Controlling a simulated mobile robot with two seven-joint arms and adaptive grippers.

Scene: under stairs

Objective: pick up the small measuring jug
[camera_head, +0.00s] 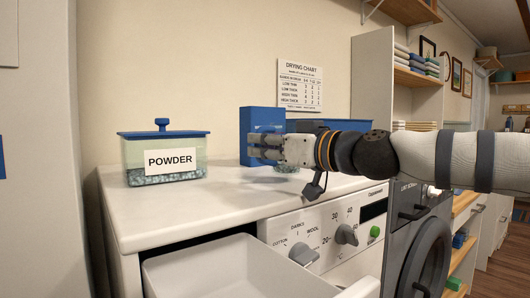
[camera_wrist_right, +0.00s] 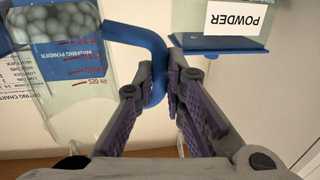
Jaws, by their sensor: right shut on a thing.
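The small measuring jug (camera_wrist_right: 85,85) is clear, with red marks on its side and a blue handle (camera_wrist_right: 150,50). My right gripper (camera_head: 262,147) is shut on the handle; its purple-padded fingers (camera_wrist_right: 172,80) press it from both sides in the wrist view. In the head view the gripper is over the white worktop, in front of a blue box (camera_head: 258,118), and mostly hides the jug. I cannot tell whether the jug touches the worktop. My left gripper is not in view.
A clear tub labelled POWDER (camera_head: 172,160), with a blue lid, stands left on the worktop (camera_head: 225,195). Pale balls (camera_wrist_right: 60,20) show by the jug. A white drawer (camera_head: 215,270) is open below. A control panel (camera_head: 330,232) and shelves (camera_head: 370,85) are at right.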

